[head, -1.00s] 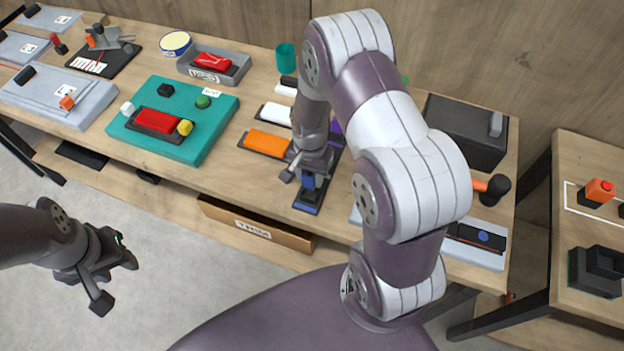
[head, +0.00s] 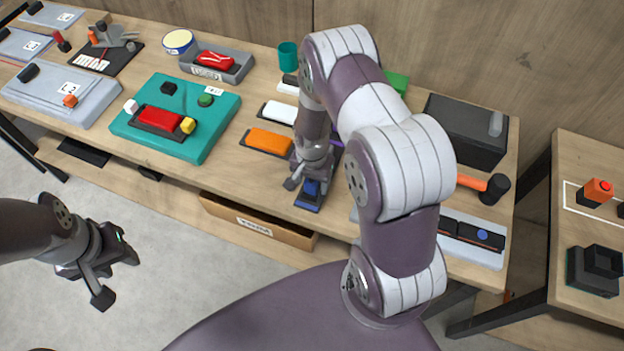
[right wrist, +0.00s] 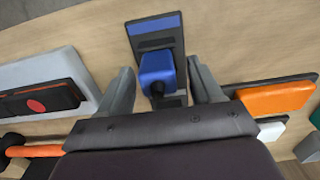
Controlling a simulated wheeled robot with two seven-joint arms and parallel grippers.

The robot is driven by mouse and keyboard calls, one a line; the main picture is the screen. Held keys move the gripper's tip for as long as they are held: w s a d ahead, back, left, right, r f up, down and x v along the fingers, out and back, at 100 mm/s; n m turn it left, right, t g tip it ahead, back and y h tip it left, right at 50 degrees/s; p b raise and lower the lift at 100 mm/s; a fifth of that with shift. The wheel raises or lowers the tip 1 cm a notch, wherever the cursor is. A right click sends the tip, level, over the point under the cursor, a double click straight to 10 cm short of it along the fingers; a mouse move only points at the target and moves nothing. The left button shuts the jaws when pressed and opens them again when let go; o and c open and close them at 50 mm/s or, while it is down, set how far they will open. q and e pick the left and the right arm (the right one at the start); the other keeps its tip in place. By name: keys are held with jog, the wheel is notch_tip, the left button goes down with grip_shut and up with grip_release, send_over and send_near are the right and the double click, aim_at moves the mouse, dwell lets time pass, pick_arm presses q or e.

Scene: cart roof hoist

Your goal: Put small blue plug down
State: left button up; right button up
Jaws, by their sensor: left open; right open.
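The small blue plug (right wrist: 157,70) stands on a dark narrow tray with a blue end strip (right wrist: 155,24). In the head view the plug (head: 312,187) shows just below my right gripper, at the table's front edge. My right gripper (right wrist: 163,84) is open, with one finger on each side of the plug and visible gaps between. Whether the plug's base sits fully on the tray is hard to see. My left gripper (head: 112,262) is open and empty, out over the floor in front of the table.
Beside the tray lie an orange block (head: 267,141) and a white block (head: 280,112) on dark trays. A teal board (head: 205,138) is to the left. A grey panel (head: 472,252), a hammer (head: 492,187) and a dark box (head: 465,130) are to the right.

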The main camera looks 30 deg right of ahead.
notch_tip(320, 180, up, 12)
jog(key=b, duration=0.2)
jog(key=s+a+r+n+b, duration=0.1)
jog(key=s+a+r+n, duration=0.1)
jog(key=s+a+n, duration=0.1)
jog(key=s+a+r+n+t+b, duration=0.1)
jog(key=s+a+r+n, duration=0.1)
jog(key=s+n, duration=0.4)
jog(key=shift+s+a+r+n, duration=0.2)
jog(key=shift+a+r+n, duration=0.2)
jog(key=shift+r+n, duration=0.25)
